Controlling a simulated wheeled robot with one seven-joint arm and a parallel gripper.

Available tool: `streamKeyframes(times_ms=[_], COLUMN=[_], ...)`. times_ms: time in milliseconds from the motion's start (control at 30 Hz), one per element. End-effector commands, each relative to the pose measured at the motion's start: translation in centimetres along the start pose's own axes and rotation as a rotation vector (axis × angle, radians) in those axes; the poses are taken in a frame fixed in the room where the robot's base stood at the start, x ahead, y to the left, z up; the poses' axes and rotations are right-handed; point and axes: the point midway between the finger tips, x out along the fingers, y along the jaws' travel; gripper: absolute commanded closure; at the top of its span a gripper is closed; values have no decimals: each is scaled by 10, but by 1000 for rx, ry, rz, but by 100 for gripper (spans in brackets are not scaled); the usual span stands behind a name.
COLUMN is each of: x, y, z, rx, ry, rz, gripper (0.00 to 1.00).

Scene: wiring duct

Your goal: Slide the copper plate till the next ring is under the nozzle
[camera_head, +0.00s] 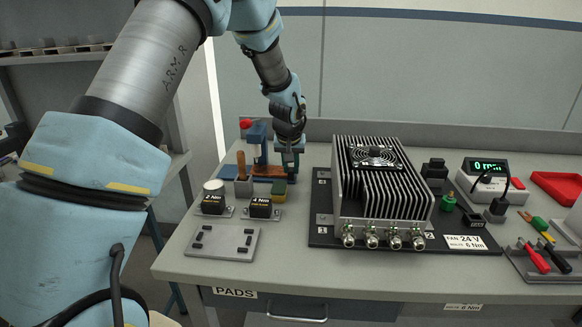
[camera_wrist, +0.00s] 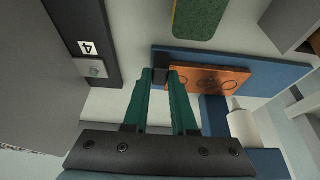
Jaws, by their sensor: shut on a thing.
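The copper plate (camera_wrist: 205,82) lies along a blue base (camera_wrist: 285,70) in the wrist view, with several dark rings on its face. My gripper (camera_wrist: 160,78) has its green fingers closed around a dark block at the plate's left end. The pale nozzle-like cylinder (camera_wrist: 243,128) stands beside the plate's lower right; I cannot tell which ring lies under its tip. In the head view, the copper plate (camera_head: 258,170) shows as a thin strip below the blue press column (camera_head: 258,142), and my gripper (camera_head: 290,158) is at its right end.
A green-topped pad (camera_wrist: 198,18) lies near the plate. A finned heat sink unit (camera_head: 380,190) on a black board stands right of my gripper.

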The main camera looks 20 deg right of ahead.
Motion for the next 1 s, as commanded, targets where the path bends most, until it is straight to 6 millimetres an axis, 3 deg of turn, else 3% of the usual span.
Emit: streamKeyframes(times_ms=[267,567,800,833,1000], x=[0,0,0,0,0], y=[-2,-41,-40,-40,-40], z=[0,0,0,0,0], rx=[-1,-4,0,0,0], ry=[-1,-2,-1,-1,-1], rz=[0,-2,0,0,0], gripper=[100,100,100,74,55])
